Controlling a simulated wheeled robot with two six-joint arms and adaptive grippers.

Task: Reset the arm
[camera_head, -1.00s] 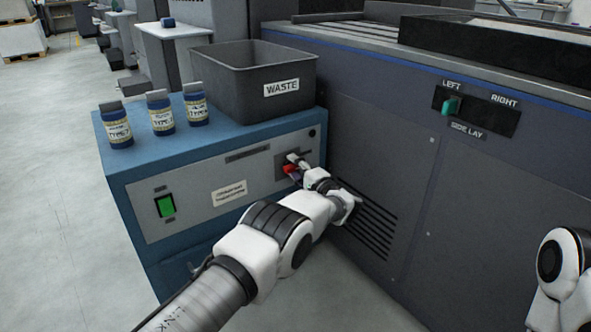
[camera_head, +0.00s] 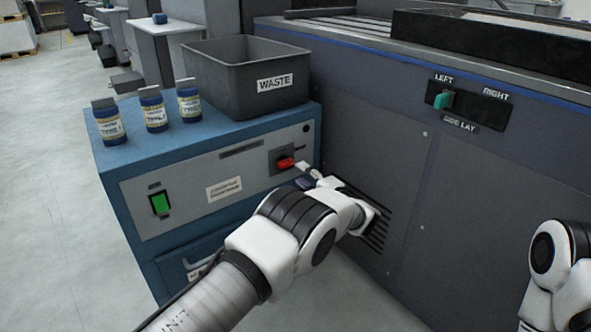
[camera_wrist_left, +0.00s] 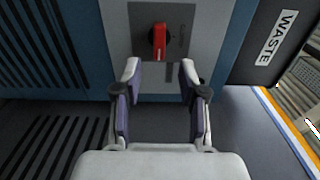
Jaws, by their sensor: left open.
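My left gripper (camera_head: 306,178) is in front of the blue cabinet (camera_head: 190,245), just below the red rotary handle (camera_head: 286,163). In the left wrist view the gripper (camera_wrist_left: 160,75) is open and empty, its two fingers apart. The red handle (camera_wrist_left: 159,42) shows beyond and between the fingertips, apart from them. In the head view the handle points sideways to the right on its dark plate. Part of my right arm shows at the lower right edge of the head view; its gripper is out of frame.
A grey waste bin (camera_head: 215,93) and several blue bottles (camera_head: 153,108) stand on the cabinet. A green-lit switch (camera_head: 160,203) is on its front. The dark machine (camera_head: 450,210) with a green side lay switch (camera_head: 443,100) stands close on the right. Open floor (camera_head: 45,190) lies left.

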